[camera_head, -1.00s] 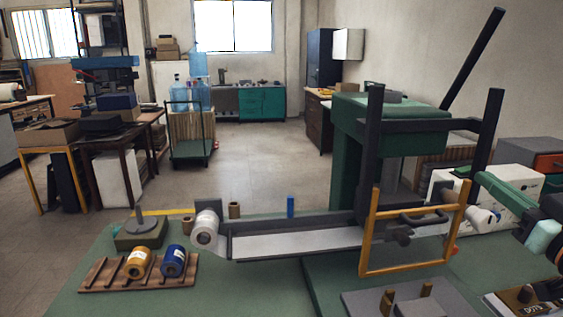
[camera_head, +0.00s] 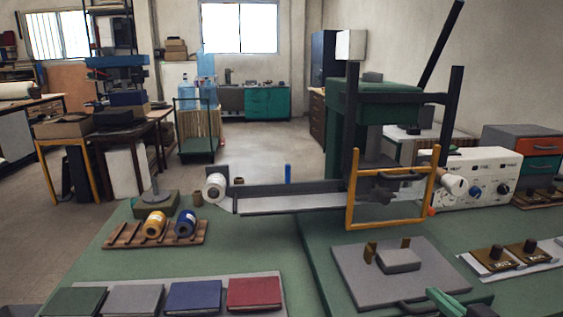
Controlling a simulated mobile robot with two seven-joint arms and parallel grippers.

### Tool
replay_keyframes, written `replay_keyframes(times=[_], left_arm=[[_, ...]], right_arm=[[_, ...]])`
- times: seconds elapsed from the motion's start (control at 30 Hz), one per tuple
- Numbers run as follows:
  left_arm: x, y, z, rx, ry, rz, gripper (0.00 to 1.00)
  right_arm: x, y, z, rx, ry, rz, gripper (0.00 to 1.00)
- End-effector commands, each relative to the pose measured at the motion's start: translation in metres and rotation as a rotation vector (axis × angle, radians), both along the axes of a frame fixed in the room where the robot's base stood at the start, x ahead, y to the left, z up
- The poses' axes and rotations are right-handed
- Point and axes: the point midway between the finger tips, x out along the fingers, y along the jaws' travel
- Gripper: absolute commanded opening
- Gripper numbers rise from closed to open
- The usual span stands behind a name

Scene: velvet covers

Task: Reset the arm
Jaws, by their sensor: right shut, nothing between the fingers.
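My right gripper (camera_head: 438,297) is only partly in view at the bottom right edge, seen as a green part. It is shut and appears empty, low in front of the grey plate (camera_head: 352,275) with its grey block and two upright brown pieces. It is apart from the yellow frame (camera_head: 350,214) of the green press (camera_head: 345,100). My left gripper is not in view.
Four-colour covers (camera_head: 253,292) lie in a row at the front left. A brown rack (camera_head: 120,236) holds a yellow roll (camera_head: 154,224) and a blue roll (camera_head: 185,223). A white control box (camera_head: 470,170) and stamps (camera_head: 495,257) stand at right.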

Motion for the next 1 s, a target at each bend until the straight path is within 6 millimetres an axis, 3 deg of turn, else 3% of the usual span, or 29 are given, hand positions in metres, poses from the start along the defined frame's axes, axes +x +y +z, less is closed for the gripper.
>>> replay_keyframes(times=[0.03,0.17,0.3,0.5,0.63,0.7,0.9,1.0], left_arm=[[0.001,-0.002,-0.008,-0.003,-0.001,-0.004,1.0],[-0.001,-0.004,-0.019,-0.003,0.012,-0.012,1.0],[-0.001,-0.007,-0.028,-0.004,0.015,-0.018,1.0],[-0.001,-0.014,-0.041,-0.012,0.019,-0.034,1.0],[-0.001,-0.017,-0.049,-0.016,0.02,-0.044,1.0],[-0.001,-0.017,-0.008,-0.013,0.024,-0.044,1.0],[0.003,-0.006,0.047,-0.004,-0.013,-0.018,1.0],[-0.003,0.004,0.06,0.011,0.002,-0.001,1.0]], right_arm=[[-0.007,0.01,-0.044,0.005,0.055,0.007,0.0],[-0.031,0.038,-0.126,-0.006,0.168,0.035,0.0],[-0.067,0.075,-0.206,-0.015,0.281,0.076,0.0],[-0.137,0.141,-0.303,-0.022,0.433,0.156,0.0],[-0.19,0.191,-0.351,-0.02,0.518,0.221,0.0],[-0.184,0.181,-0.309,-0.033,0.503,0.209,0.0],[-0.188,0.17,-0.266,-0.036,0.506,0.18,0.0],[-0.191,0.165,-0.245,-0.038,0.506,0.168,0.0]])
